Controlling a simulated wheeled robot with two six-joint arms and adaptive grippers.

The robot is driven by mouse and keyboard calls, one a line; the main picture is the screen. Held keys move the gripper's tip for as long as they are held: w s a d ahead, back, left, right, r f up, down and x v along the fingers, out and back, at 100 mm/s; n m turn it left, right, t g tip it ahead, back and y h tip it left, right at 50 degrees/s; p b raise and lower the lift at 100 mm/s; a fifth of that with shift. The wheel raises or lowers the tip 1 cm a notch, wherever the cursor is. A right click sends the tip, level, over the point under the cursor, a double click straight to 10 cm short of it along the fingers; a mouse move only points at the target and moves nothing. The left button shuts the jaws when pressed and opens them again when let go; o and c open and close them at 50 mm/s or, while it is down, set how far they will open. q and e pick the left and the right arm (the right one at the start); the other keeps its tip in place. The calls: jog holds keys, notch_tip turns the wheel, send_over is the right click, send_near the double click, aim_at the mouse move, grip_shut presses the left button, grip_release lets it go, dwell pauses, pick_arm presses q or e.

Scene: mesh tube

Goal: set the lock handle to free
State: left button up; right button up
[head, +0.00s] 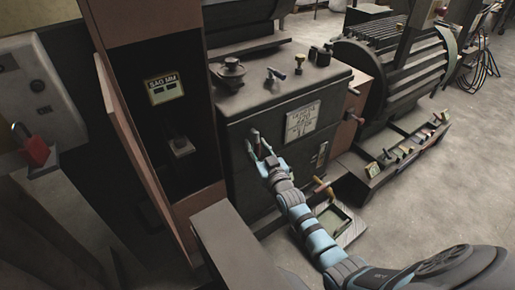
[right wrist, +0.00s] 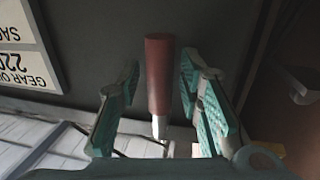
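A red-brown cylindrical handle (right wrist: 160,75) with a bright metal end shows in the right wrist view, in front of a dark machine face. It appears to be the lock handle, but no label for its positions is readable. My right gripper (right wrist: 160,100) is open, with one teal-padded finger on each side of the handle and a visible gap to both. In the head view my right gripper (head: 258,145) is at the front face of the dark machine housing (head: 240,175), and its fingers largely hide the handle there. My left gripper is not in view.
A white label plate (head: 302,121) is on the housing right of the gripper. An open cabinet with a small display (head: 163,87) stands to the left. A red padlock (head: 36,151) hangs at far left.

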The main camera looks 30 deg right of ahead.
aim_at(263, 127)
grip_shut()
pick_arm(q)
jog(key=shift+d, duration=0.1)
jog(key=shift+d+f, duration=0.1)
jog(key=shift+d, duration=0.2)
pick_arm(e)
jog(key=d+n, duration=0.1)
jog(key=n, duration=0.2)
jog(key=d+r+n+t+b, duration=0.1)
jog(key=n, duration=0.2)
jog(key=d+n+y+b, duration=0.1)
jog(key=n, duration=0.3)
jog(key=shift+w+d+r+t, duration=0.25)
jog(key=shift+d+t, duration=0.05)
jog(key=shift+d, duration=0.1)
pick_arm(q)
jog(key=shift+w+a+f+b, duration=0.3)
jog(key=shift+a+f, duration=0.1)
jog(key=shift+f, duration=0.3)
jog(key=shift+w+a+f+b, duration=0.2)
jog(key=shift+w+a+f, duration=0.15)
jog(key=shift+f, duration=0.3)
pick_arm(e)
jog(key=shift+d+r+n+y, duration=0.25)
jog(key=shift+r+n, duration=0.1)
jog(key=shift+n, duration=0.7)
jog(key=shift+d+r+n+y, duration=0.25)
jog(key=shift+r+n, duration=0.1)
jog(key=shift+n, duration=0.7)
